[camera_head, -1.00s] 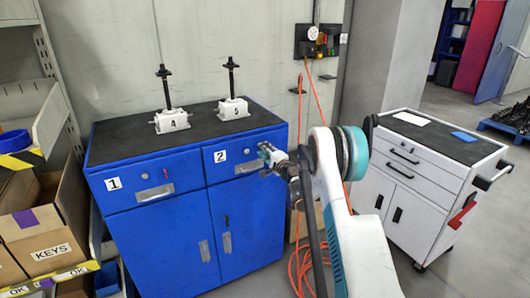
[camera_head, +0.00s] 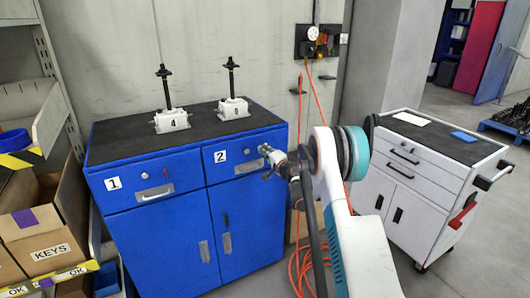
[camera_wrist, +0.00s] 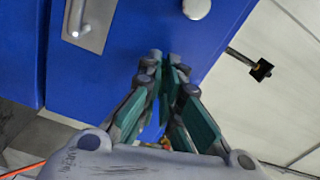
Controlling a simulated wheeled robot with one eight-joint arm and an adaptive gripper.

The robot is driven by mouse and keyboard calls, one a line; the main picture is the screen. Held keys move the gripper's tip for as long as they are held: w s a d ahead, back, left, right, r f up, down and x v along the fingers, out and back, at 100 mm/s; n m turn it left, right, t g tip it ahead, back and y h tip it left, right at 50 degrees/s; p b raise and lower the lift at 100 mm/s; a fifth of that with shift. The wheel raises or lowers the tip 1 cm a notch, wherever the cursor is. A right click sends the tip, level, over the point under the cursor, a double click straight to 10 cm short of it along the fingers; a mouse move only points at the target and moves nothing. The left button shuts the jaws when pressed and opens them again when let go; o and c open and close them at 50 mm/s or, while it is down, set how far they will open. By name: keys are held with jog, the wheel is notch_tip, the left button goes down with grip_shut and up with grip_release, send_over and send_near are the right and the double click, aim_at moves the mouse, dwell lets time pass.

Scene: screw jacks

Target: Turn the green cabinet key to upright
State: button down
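The blue cabinet (camera_head: 160,235) has two drawers marked 1 and 2. My gripper (camera_head: 267,151) is at the right part of drawer 2's front, beside its handle (camera_head: 248,167). In the wrist view my gripper (camera_wrist: 164,60) has its fingertips drawn close together against the blue drawer front. They look shut on the green key, which is almost wholly hidden between them, so its angle cannot be read. A silver round disc (camera_wrist: 196,8) and the handle plate (camera_wrist: 92,22) show beyond the fingertips. A small red key (camera_head: 167,174) is on drawer 1.
Two screw jacks, one marked 4 (camera_head: 171,121) and another (camera_head: 233,108), stand on the cabinet's black top. A white tool trolley (camera_head: 410,175) is to the right. Cardboard boxes (camera_head: 45,225) on a shelf are at the left. An orange hose (camera_head: 298,265) lies on the floor.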

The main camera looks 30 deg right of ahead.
jog(key=shift+n+b, duration=0.9)
jog(key=shift+n, duration=6.7)
jog(key=c, duration=1.8)
grip_release()
jog(key=s, duration=1.2)
jog(key=shift+d, duration=0.2)
